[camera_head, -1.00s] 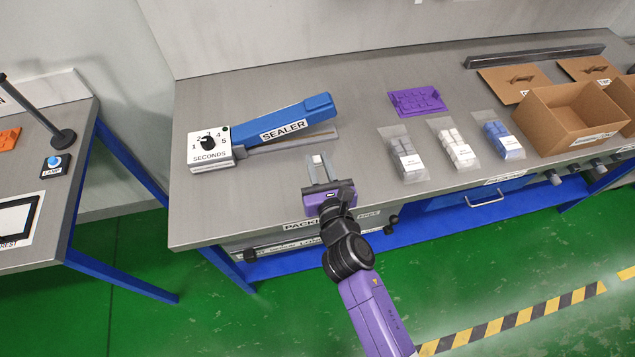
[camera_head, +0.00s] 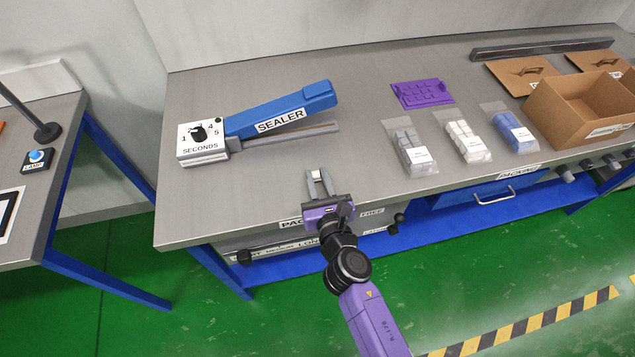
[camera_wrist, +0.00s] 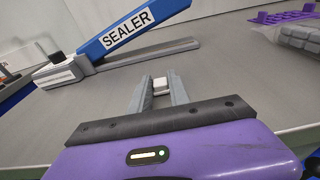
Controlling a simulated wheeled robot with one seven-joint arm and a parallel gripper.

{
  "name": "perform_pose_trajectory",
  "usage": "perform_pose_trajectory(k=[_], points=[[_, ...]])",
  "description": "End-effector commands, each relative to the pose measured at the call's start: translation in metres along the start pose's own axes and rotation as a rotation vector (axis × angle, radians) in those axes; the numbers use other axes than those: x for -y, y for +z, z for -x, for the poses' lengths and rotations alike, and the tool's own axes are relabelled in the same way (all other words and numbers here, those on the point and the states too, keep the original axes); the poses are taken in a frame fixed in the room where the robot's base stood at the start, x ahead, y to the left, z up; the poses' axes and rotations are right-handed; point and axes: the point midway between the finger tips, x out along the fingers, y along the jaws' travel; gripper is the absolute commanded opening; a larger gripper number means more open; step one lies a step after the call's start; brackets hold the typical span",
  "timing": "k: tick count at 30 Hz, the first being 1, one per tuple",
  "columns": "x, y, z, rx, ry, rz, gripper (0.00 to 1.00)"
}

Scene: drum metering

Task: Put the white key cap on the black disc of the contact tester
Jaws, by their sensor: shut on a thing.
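The white key cap (camera_wrist: 160,86) is between the fingertips of my gripper (camera_wrist: 161,88) in the wrist view. My gripper is shut on it and holds it over the front part of the packing table. In the head view my gripper (camera_head: 318,175) shows near the table's front edge, and the cap is small and hard to make out there. The contact tester and its black disc cannot be made out in either view.
A blue sealer (camera_head: 280,108) with a seconds dial stands at the back left. Bags of grey (camera_head: 407,147), white (camera_head: 465,142) and blue (camera_head: 512,128) caps lie to the right, near a purple tray (camera_head: 422,94) and an open carton (camera_head: 583,105). Another table (camera_head: 50,170) stands at left.

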Motion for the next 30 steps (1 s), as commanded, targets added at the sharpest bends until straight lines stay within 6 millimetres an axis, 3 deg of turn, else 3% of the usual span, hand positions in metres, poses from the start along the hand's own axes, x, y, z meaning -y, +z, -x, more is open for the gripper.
perform_pose_trajectory(k=[11, 12, 15, 27, 30], points=[[0.000, -0.004, -0.001, 0.001, 0.000, 0.001, 0.00], [0.000, -0.003, -0.001, 0.001, 0.000, 0.001, 0.26], [0.000, -0.003, -0.001, 0.001, 0.000, 0.001, 0.44], [0.000, 0.002, 0.000, 0.001, 0.000, 0.000, 0.44], [0.000, 0.000, 0.012, -0.002, 0.000, 0.000, 0.44]])
